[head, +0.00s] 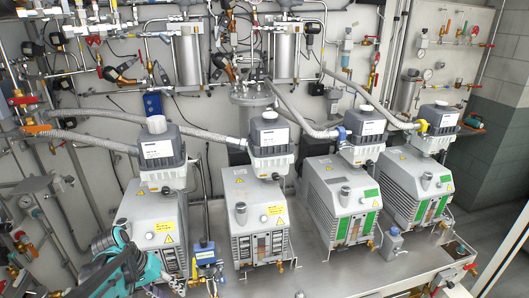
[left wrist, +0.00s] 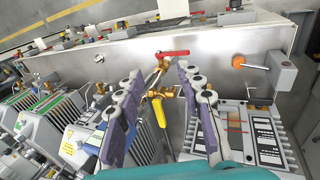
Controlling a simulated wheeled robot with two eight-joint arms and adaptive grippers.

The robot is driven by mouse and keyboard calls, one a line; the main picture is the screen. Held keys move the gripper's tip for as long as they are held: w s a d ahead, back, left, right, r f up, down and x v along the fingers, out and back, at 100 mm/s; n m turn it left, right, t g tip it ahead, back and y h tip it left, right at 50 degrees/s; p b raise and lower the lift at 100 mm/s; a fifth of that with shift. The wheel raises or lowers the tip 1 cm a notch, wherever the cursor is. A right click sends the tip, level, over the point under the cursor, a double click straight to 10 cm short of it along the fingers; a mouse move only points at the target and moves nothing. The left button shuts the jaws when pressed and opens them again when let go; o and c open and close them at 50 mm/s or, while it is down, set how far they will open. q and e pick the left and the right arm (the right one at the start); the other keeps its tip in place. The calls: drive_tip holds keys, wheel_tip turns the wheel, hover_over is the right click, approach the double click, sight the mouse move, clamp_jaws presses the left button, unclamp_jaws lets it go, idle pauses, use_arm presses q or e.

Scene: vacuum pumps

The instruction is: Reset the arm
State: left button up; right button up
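My left gripper (left wrist: 160,72) is open in the left wrist view, its two purple-and-grey fingers spread apart. A brass valve with a yellow handle (left wrist: 159,112) shows between the fingers, with no visible contact. A red-handled brass valve (left wrist: 172,54) shows just beyond the fingertips. In the head view my teal left arm (head: 112,262) is at the bottom left, in front of the leftmost pump (head: 150,215). Its fingers are hard to make out there. My right arm and gripper are not in view.
Several grey vacuum pumps stand in a row on a metal bench (head: 330,270), with hoses rising to a wall of pipes, gauges and valves. A small blue-topped part (head: 205,252) stands between the two left pumps. Floor shows at the right.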

use_arm(q)
drive_tip(key=s+d+m+t+y+b, duration=0.2)
drive_tip(key=s+d+t+y+b, duration=0.2)
drive_tip(key=s+d, duration=0.5)
drive_tip(key=s+t+b, duration=0.1)
drive_tip(key=s+b, duration=0.1)
drive_tip(key=s, duration=0.1)
drive_tip(key=shift+m+t, duration=0.4)
